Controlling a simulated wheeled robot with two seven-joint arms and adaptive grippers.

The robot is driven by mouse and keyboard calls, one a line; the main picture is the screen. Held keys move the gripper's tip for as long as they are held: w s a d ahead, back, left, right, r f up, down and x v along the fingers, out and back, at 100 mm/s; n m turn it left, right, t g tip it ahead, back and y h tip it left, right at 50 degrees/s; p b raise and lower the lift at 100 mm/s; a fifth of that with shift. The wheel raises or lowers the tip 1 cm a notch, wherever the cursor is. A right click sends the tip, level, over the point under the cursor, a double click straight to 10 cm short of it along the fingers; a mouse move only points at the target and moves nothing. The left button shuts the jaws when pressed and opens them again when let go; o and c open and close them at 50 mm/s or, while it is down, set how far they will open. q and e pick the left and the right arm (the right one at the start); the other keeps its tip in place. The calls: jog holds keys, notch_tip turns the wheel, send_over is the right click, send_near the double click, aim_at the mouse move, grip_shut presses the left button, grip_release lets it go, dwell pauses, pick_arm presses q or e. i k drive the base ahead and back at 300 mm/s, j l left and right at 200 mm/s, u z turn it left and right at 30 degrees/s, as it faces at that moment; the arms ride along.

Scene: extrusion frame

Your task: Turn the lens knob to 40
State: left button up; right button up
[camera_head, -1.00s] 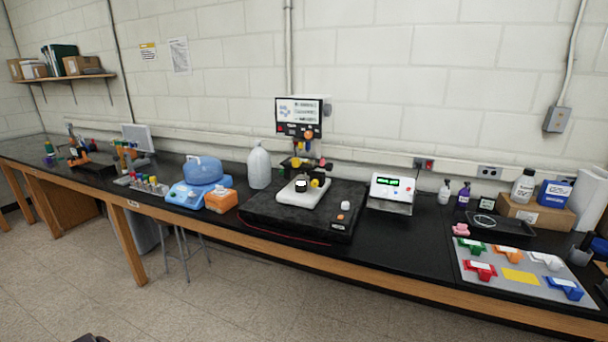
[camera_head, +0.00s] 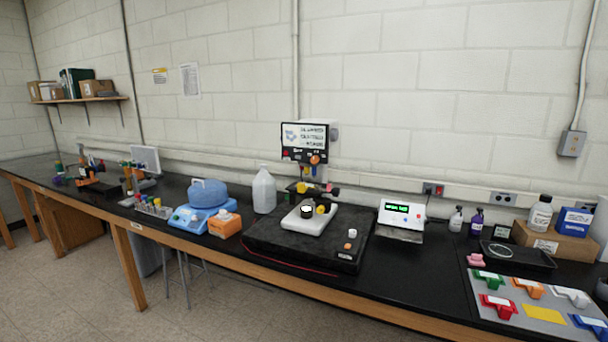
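A microscope-like instrument stands on a black slab (camera_head: 275,245) in the middle of the bench. Its upper part is a screen head (camera_head: 309,142) with an orange knob (camera_head: 315,160) at its lower edge. Below hang colored lens parts (camera_head: 312,188) over a white stage (camera_head: 309,222) with a yellow knob (camera_head: 321,209). Which knob is the lens knob, and any number on it, is too small to tell. Neither of my grippers is in view.
A black bench (camera_head: 420,275) runs along the wall. Left of the instrument stand a clear jug (camera_head: 264,190), a blue device (camera_head: 205,205) and an orange box (camera_head: 225,224). Right are a white display unit (camera_head: 402,214), bottles and a grey mat (camera_head: 498,315). Floor in front is free.

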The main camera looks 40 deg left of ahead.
aim_at(314, 158)
jog(key=i+j+u, duration=0.15)
jog(key=i+u, duration=0.75)
jog(key=i+l+u, duration=0.3)
jog(key=i+u, duration=0.15)
jog(key=i, duration=0.15)
